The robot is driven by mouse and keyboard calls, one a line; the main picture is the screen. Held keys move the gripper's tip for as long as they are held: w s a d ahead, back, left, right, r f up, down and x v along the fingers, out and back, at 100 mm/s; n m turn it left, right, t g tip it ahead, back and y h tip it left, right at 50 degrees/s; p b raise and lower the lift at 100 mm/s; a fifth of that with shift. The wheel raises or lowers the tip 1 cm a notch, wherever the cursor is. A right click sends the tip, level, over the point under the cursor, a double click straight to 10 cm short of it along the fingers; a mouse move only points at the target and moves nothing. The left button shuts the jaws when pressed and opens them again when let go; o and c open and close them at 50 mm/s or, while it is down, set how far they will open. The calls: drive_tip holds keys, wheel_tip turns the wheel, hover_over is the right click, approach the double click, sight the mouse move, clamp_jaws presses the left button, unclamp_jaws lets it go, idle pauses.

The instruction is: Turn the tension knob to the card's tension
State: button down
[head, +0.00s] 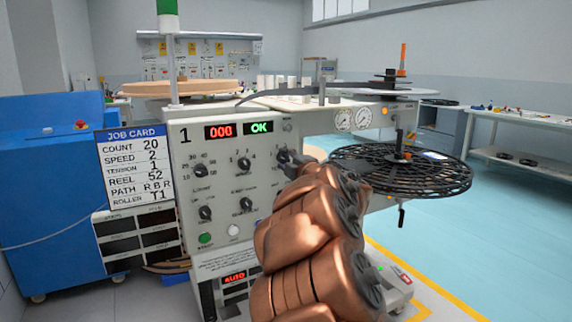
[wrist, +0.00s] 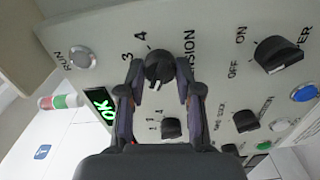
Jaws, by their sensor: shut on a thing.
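The tension knob (wrist: 158,64) is a black round knob on the pale panel, under a label whose end reads "SION". The numerals 3 and 4 show beside it; other marks are hidden. A pale line on the knob faces the bottom of the wrist view, but I cannot read its setting. My gripper (wrist: 159,72) has one finger on each side of the knob and is shut on it. In the head view my gripper (head: 290,160) reaches the panel's right part, and my arm hides the area below. The job card (head: 133,167) reads tension 1.
The machine (head: 240,215) carries several other knobs, a red "000" display (head: 220,131) and a green "OK" display (head: 259,128). A black reel (head: 440,180) stands out at the right. A blue cabinet (head: 45,190) is at the left. Open floor lies to the right.

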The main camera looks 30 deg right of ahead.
drive_tip(key=shift+f+n, duration=0.1)
drive_tip(key=shift+n, duration=0.4)
drive_tip(key=c, duration=0.8)
unclamp_jaws()
drive_tip(key=shift+o, duration=0.2)
drive_tip(key=shift+s, duration=0.1)
drive_tip(key=s+a, duration=0.1)
drive_tip(key=s, duration=1.1)
drive_tip(key=shift+w, duration=0.1)
